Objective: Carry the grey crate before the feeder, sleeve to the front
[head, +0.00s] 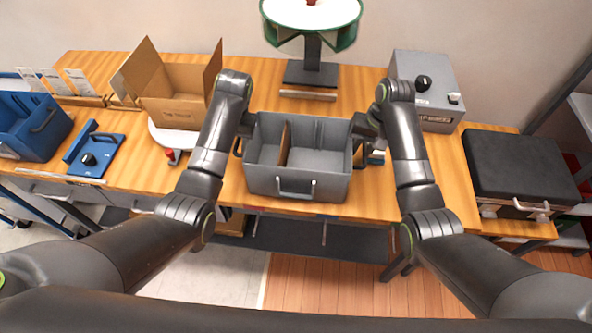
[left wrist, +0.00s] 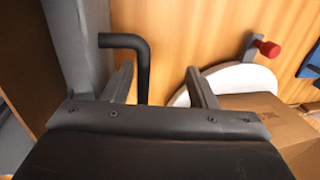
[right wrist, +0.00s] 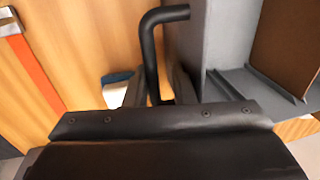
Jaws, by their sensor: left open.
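The grey crate (head: 328,187) stands upright on the wooden table, open-topped, with a brown divider (head: 285,145) inside. A pale U-shaped piece (head: 297,188), perhaps the sleeve, is on its wall facing me. Black bar handles stick out from its left and right ends. My left gripper (head: 245,130) is at the left end; its fingers (left wrist: 160,85) are spread, with the left handle (left wrist: 140,62) between them. My right gripper (head: 368,130) is at the right end; its fingers (right wrist: 160,88) are close around the right handle (right wrist: 150,45). I cannot tell for sure which thing is the feeder.
A green-rimmed round stand (head: 312,20) is behind the crate. A grey box with a black knob (head: 440,100) is at the back right. A cardboard box (head: 178,105) is left, a black case (head: 520,165) right. Bare table shows right of the crate.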

